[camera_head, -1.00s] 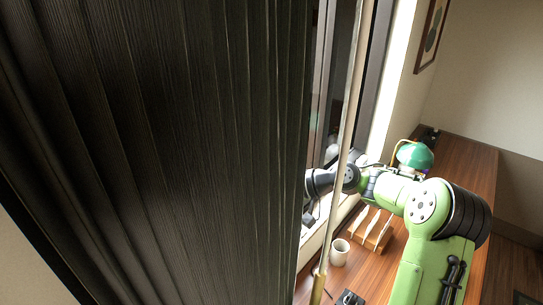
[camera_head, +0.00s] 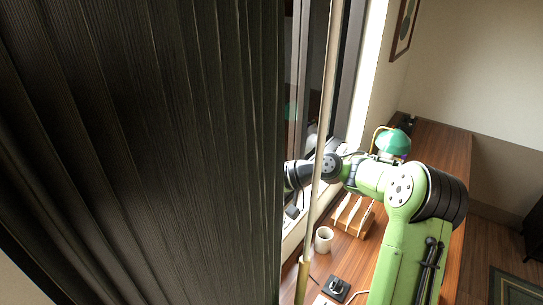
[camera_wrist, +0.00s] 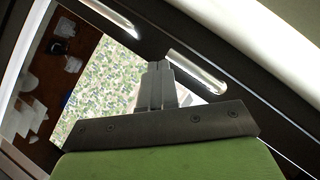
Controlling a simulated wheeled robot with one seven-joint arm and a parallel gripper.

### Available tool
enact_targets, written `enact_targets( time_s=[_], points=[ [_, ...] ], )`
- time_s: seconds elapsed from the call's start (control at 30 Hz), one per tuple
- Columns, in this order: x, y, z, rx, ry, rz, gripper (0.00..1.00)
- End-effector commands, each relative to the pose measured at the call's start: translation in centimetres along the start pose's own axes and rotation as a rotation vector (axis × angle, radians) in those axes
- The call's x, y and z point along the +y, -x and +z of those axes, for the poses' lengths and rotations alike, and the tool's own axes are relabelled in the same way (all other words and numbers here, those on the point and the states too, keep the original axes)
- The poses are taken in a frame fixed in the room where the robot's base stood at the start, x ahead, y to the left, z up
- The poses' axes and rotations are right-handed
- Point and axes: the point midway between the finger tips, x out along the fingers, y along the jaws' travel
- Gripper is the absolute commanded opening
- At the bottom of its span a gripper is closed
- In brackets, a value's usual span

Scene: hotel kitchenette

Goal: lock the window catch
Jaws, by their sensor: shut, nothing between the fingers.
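The dark window frame (camera_head: 348,75) stands behind the dark curtain in the head view. In the wrist view my gripper (camera_wrist: 159,68) is shut and empty, with its fingertips in front of the dark frame (camera_wrist: 240,65). A bright silver bar (camera_wrist: 197,72) lies on the frame just right of the fingertips, and a second one (camera_wrist: 112,17) is at the upper left. One of these may be the window catch; I cannot tell which, nor whether the fingers touch the frame. In the head view my fingers are hidden behind the curtain.
A dark pleated curtain (camera_head: 150,140) fills the left, with a pale pole (camera_head: 325,110) beside it. Below my arm, the wooden counter (camera_head: 435,150) holds a white mug (camera_head: 323,239), a wooden rack (camera_head: 352,215) and a green-shaded lamp (camera_head: 393,143).

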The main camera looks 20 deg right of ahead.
Motion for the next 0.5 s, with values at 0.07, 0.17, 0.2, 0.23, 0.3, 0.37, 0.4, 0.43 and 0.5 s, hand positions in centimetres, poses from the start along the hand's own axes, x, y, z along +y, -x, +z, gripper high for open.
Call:
enact_targets(
  time_s=[0.07,0.17,0.2,0.23,0.3,0.37,0.4,0.43,0.5],
  points=[
    [0.2,1.7,-0.1,0.005,0.0,0.006,0.0],
    [0.2,4.3,-0.1,0.007,0.0,0.007,0.0],
    [0.2,5.3,-0.1,0.006,0.0,0.006,0.0],
    [0.1,6.0,-0.1,0.007,0.001,0.006,0.0],
    [0.1,7.8,-0.1,0.006,0.0,0.006,0.0],
    [0.1,9.3,-0.1,0.006,0.0,0.005,0.0],
    [0.1,10.3,-0.1,0.006,0.001,0.005,0.0],
    [0.0,11.0,-0.1,0.006,0.001,0.004,0.0],
    [0.0,12.4,-0.1,0.005,0.001,0.004,0.0]
  ],
)
